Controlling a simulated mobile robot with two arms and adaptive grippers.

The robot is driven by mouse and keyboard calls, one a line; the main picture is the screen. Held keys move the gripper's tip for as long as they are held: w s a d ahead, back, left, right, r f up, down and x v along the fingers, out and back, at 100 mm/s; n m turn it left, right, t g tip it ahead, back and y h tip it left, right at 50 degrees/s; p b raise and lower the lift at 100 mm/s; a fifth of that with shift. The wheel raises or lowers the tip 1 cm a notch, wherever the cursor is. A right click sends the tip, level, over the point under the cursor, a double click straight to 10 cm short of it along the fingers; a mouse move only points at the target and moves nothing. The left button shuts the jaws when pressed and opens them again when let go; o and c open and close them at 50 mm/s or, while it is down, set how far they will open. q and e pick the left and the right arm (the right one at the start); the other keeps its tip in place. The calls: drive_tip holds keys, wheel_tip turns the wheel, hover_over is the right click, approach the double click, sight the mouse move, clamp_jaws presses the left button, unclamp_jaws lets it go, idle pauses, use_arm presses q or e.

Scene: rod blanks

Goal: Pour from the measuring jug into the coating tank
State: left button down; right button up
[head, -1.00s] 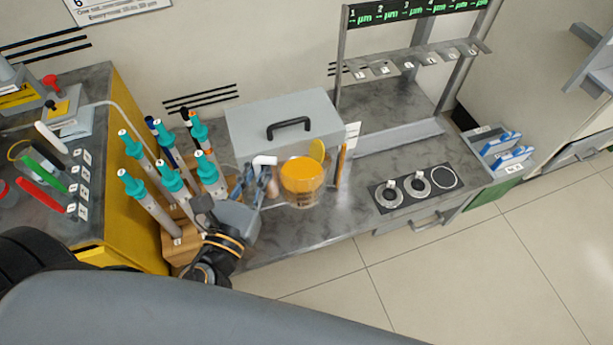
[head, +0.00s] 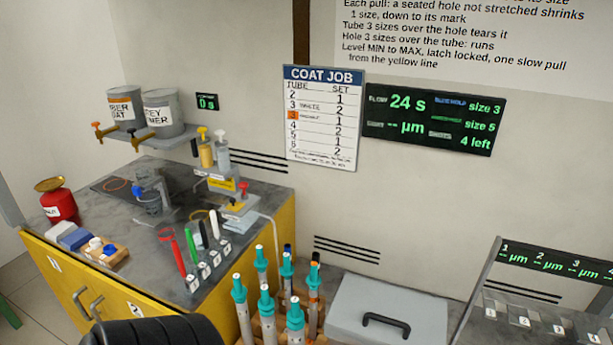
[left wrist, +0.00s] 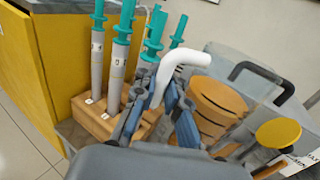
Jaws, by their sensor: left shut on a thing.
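The measuring jug (left wrist: 215,103) shows in the left wrist view as a clear vessel with orange liquid and a white handle (left wrist: 182,62). My left gripper (left wrist: 163,92) is shut on this handle, with a finger on each side of it. The jug is outside the head view now. I cannot tell for sure which thing is the coating tank; a small apparatus with a red knob (head: 243,188) and a dark vessel on a stand (head: 150,203) stand on the yellow cabinet's top in the head view. My right gripper is in neither view now.
Teal-topped rods (head: 240,290) stand upright in a wooden rack (left wrist: 92,118), close to the gripper. A grey case (head: 345,305) with a black handle is beside them. Two paint cans (head: 162,115) stand on a shelf.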

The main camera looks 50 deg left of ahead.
use_arm(q)
drive_tip(key=w+r+m+p, duration=0.1)
drive_tip(key=m+p, duration=0.1)
drive_tip(key=w+d+r+m+g+p, duration=0.1)
drive_tip(key=m, duration=0.2)
drive_tip(key=w+r+m+h+p, duration=0.1)
drive_tip(key=w+m+p, duration=0.1)
drive_tip(key=shift+d+g+p, duration=0.15)
drive_tip(key=shift+g+p, duration=0.15)
drive_tip(key=shift+p, duration=0.05)
drive_tip(key=shift+w+f+m, duration=0.1)
drive_tip(key=shift+f+m, duration=0.15)
drive_tip(key=shift+m, duration=0.05)
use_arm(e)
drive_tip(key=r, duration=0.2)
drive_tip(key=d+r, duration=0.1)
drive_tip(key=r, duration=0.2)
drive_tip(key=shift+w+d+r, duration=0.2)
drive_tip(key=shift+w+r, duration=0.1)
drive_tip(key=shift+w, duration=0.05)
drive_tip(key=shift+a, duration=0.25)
use_arm(q)
drive_tip(key=shift+r, duration=0.15)
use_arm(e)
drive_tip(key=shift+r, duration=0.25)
